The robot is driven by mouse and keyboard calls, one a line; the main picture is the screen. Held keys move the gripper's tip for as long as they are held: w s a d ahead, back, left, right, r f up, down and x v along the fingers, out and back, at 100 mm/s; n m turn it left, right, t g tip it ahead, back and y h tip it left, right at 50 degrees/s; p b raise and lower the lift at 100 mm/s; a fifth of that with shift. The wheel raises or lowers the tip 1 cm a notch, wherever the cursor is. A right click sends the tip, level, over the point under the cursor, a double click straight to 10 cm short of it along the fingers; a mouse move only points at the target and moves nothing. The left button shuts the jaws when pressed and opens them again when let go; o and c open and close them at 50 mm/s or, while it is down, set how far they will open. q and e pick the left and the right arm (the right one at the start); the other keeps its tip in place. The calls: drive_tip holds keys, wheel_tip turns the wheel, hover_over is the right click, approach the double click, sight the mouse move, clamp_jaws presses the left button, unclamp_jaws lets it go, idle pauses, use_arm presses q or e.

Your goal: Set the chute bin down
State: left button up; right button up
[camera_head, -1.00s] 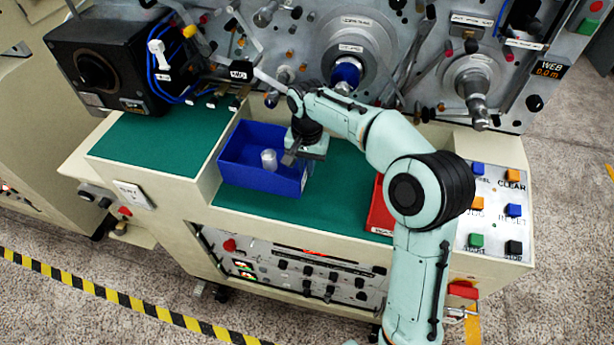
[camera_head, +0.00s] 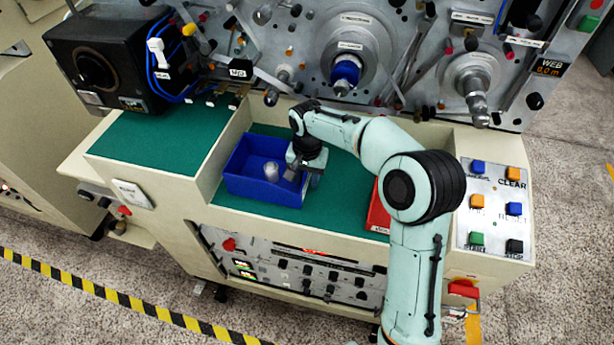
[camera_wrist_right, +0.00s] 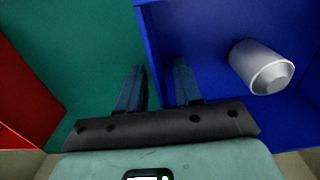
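The blue chute bin (camera_head: 262,190) stands on the green worktop, left of centre in the head view. A grey metal cylinder (camera_head: 271,171) is inside it; the cylinder also shows in the wrist view (camera_wrist_right: 262,68). My right gripper (camera_head: 304,178) is at the bin's right wall, pointing down. In the right wrist view my right gripper (camera_wrist_right: 159,72) has its fingers apart, one outside the bin's wall (camera_wrist_right: 154,45) and one inside, with visible space around the wall. My left gripper is not in view.
A red bin (camera_head: 378,212) stands to the right on the worktop (camera_head: 335,200), partly hidden by my right arm. A button panel (camera_head: 492,210) is at the far right. Machine spindles (camera_head: 345,72) rise behind. A raised green ledge (camera_head: 150,140) lies to the left.

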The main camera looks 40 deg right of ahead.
drive_tip(key=shift+r, duration=0.25)
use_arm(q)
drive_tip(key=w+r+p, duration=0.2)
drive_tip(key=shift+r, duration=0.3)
use_arm(e)
wheel_tip(320, 180, up, 12)
drive_tip(key=shift+f, duration=0.1)
idle(0.4)
